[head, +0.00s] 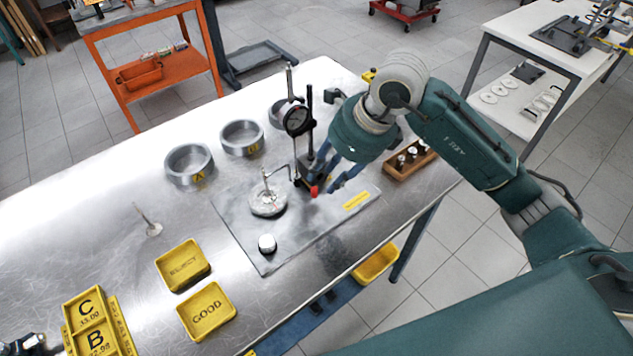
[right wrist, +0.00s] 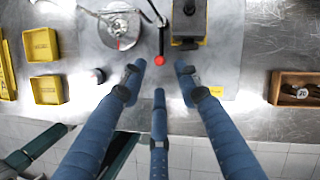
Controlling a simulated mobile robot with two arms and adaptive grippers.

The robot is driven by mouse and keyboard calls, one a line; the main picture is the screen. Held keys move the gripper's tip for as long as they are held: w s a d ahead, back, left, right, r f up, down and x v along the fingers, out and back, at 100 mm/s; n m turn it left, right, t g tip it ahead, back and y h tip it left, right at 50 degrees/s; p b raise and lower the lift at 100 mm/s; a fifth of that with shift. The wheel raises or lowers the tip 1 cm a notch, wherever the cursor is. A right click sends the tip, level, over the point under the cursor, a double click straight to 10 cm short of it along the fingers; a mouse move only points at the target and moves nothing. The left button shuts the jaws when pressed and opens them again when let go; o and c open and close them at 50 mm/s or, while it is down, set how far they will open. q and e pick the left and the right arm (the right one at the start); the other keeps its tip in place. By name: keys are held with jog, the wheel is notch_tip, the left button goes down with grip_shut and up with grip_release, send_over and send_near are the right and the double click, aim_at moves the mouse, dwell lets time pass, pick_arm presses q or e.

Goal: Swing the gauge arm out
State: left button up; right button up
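The dial gauge (head: 297,119) stands upright on a black post above a grey plate (head: 243,234). A thin bent arm reaches left from the stand over a round metal piece (head: 268,200), also seen in the right wrist view (right wrist: 120,27). A red-tipped lever (right wrist: 160,60) points toward my right gripper (right wrist: 159,76); its red tip also shows in the head view (head: 314,190). My right gripper (head: 326,175) has its blue fingers spread around the red tip, with visible gaps on both sides. My left gripper (head: 18,343) is only partly visible at the lower left corner.
Yellow REJECT (head: 183,264) and GOOD (head: 207,310) trays lie left of the plate. Several metal rings (head: 189,164) stand behind. A small wooden tray (head: 411,160) with plugs is right of the plate. A small round piece (head: 267,243) sits near its front edge.

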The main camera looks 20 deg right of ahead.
aim_at(315, 188)
jog(key=shift+p+x, duration=0.55)
jog(key=shift+x, duration=2.6)
jog(key=shift+c, duration=0.5)
jog(key=shift+w+r, duration=0.1)
grip_shut()
